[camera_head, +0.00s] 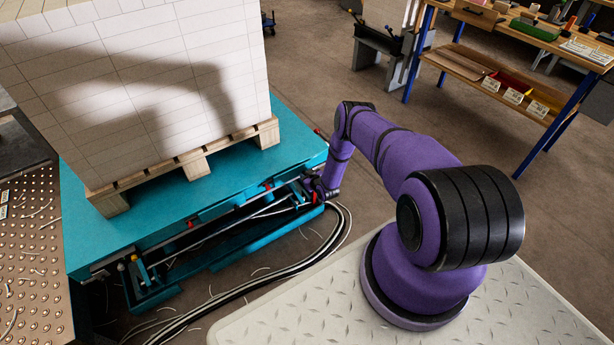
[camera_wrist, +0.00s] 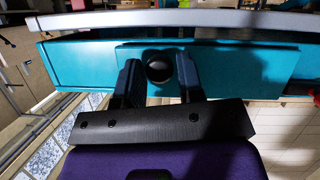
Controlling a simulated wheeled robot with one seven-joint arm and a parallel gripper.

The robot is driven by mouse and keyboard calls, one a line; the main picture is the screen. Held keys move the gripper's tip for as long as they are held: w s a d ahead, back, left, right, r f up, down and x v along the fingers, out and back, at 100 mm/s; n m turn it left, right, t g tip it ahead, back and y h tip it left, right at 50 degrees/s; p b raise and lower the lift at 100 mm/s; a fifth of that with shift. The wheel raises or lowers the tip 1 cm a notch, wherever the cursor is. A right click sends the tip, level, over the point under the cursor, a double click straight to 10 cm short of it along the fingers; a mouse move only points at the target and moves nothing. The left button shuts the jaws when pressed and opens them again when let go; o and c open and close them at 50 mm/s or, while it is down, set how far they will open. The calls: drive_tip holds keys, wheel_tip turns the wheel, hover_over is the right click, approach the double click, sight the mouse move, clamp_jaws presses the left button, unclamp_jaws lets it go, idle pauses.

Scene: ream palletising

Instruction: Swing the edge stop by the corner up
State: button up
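The edge stop by the corner is seen only in part. A round black knob (camera_wrist: 158,68), which looks like its end, shows in the wrist view against the teal side of the lift table (camera_wrist: 90,62). My gripper (camera_wrist: 158,78) has its two dark fingers apart, one on each side of the knob. I see no clear grip on it. In the head view my gripper (camera_head: 318,190) is at the near right corner of the teal lift table (camera_head: 240,190), beside small red parts. The stop's arm is too small and hidden there to tell its angle.
A wooden pallet (camera_head: 190,165) with a tall stack of white reams (camera_head: 140,85) stands on the table. Dark hoses (camera_head: 270,285) lie on the floor in front. A workbench (camera_head: 520,50) stands at the back right. A roller-studded surface (camera_head: 35,260) is at left.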

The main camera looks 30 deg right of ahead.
clamp_jaws()
